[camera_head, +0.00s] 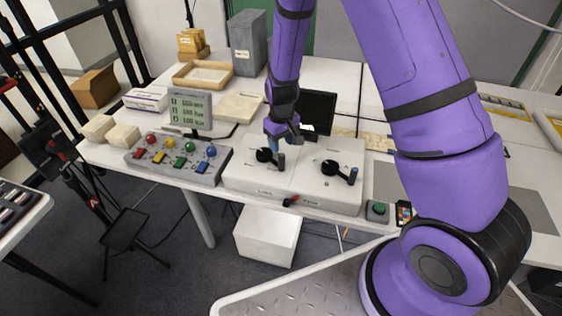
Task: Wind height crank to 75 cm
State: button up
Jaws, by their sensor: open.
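A white control box (300,178) on the table carries two black cranks. The left crank (265,156) has an upright grey-blue handle at its right side. The right crank (332,168) has a blue-tipped handle at its right. My gripper (281,142) hangs just above the left crank's handle and is open. I cannot tell whether its fingers touch the handle. The labels on the box are too small to read, so I cannot tell which crank sets the height. A small grey display (190,109) shows several lines of text, too small to read surely.
A grey panel (178,158) with coloured knobs and switches lies left of the control box. A black monitor (318,112) stands behind it. A green button box (377,211) is at the right front. A tall grey box (247,42) and wooden tray (203,74) stand behind.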

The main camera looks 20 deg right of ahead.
aim_at(282, 163)
notch_tip(282, 163, down, 9)
jog(key=shift+f, duration=0.1)
dwell(0.3)
grip_shut()
